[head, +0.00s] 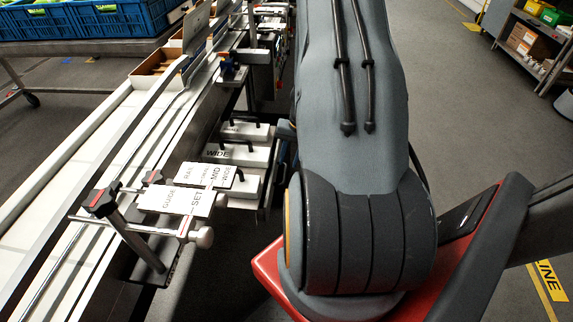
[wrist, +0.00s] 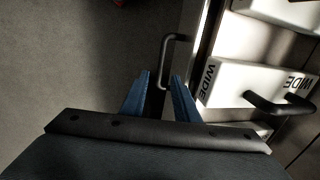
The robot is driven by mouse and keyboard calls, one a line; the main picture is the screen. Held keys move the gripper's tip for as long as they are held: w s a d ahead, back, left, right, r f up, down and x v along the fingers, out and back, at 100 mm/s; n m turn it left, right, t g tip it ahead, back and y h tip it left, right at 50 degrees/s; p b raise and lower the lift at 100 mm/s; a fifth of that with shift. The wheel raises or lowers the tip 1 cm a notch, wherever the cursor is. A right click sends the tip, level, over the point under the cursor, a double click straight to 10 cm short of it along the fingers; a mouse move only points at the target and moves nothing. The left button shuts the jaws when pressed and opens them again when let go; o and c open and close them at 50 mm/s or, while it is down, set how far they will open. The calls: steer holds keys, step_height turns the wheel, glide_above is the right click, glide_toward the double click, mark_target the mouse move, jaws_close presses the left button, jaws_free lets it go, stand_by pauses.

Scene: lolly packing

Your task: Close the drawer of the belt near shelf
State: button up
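The belt's drawer (head: 264,214) is pulled out beside the conveyor, left of my arm in the head view. White blocks with black handles sit in it, one marked WIDE (head: 237,154). In the wrist view, the drawer's pale front edge (wrist: 204,40) runs down the right of centre, with a dark bar handle (wrist: 166,62) on its left side. My gripper (wrist: 160,75) has its two blue fingers apart, and the lower part of the handle shows between them. I cannot tell whether they touch it.
The conveyor belt (head: 75,185) runs along the left, with a guide-rail clamp and SET label (head: 190,200) sticking out near the drawer. Blue crates (head: 120,18) stand at the back left. A shelf (head: 530,45) stands at the far right. Open grey floor lies between.

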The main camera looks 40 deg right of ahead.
mark_target(286, 170)
steer(key=shift+w+a+f, duration=0.15)
steer(key=shift+f, duration=0.75)
steer(key=shift+w+a+f, duration=0.1)
steer(key=shift+f, duration=0.8)
jaws_close()
